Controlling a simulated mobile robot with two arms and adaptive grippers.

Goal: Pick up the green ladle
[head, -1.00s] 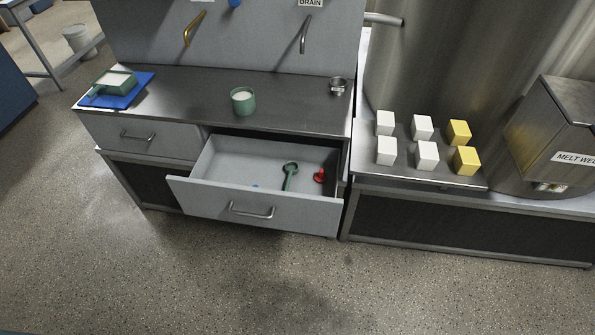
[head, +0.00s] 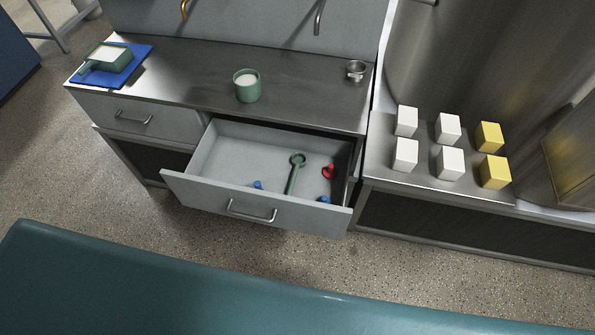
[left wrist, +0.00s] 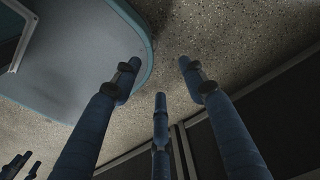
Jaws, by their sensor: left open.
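The green ladle (head: 294,175) lies in the open drawer (head: 215,165), its round bowl toward the back and its handle toward the drawer front. A red item (head: 329,171) lies to its right. My left gripper (left wrist: 160,75) shows only in the left wrist view, with its fingers spread and nothing between them. Speckled floor and a dark cabinet front show beyond the fingers there; the ladle does not show in that view.
Small blue items (head: 258,185) lie near the drawer front. On the steel counter (head: 190,75) stand a green cup (head: 247,86), a small metal cup (head: 356,71) and a green dish on a blue mat (head: 132,72). White and yellow blocks (head: 449,160) stand on the right-hand bench.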

